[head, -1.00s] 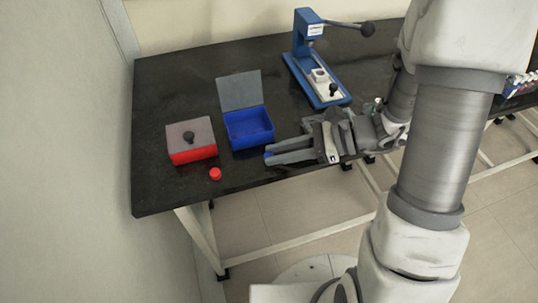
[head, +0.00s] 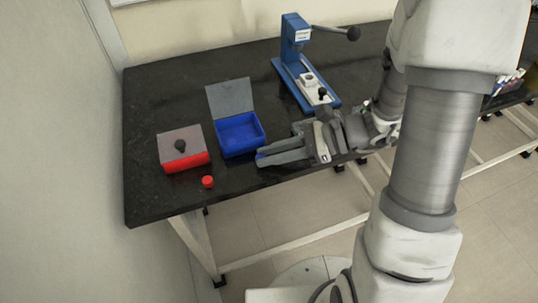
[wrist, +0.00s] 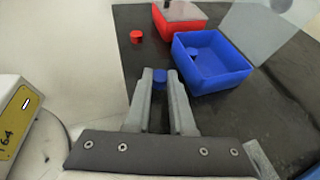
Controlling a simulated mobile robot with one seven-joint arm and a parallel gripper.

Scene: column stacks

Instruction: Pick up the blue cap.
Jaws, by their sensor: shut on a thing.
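The blue cap (wrist: 160,76) is a small blue cylinder between the two fingertips in the wrist view. My gripper (wrist: 160,80) is shut on it, one finger on each side. In the head view, my gripper (head: 262,157) reaches in from the right, near the front edge of the table. A bit of the blue cap (head: 261,158) shows at its fingertips, just in front of the open blue box (head: 240,150). Most of the cap is hidden by the fingers there.
A red box (head: 186,161) with a closed grey lid and a red cap (head: 208,182) are to the left. A blue lever press (head: 305,80) stands behind. Bare table lies at the far left.

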